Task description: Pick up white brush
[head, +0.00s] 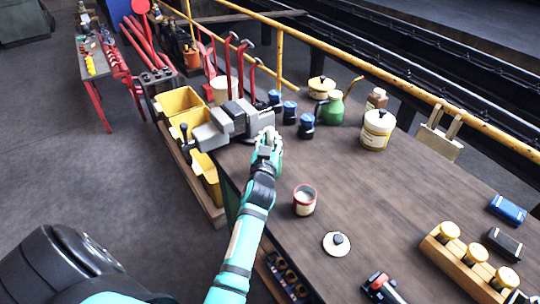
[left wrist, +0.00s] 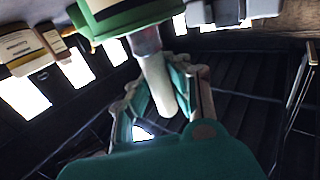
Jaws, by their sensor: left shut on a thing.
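The white brush (left wrist: 158,88) shows in the left wrist view as a pale rod with a greyer collar at its upper end. My left gripper (left wrist: 163,100) is shut on it, with one teal finger on each side. In the head view my left gripper (head: 268,140) is over the table's left part, just right of the grey vise. The brush is mostly hidden there by the fingers, and its bristles cannot be made out. My right gripper is not in view.
The grey vise (head: 236,118) stands close left of my gripper. Dark blue jars (head: 306,126), a green oil can (head: 331,107) and a cream canister (head: 377,129) stand behind. A red-and-cream cup (head: 304,200) is nearer. The table's middle right (head: 410,195) is clear.

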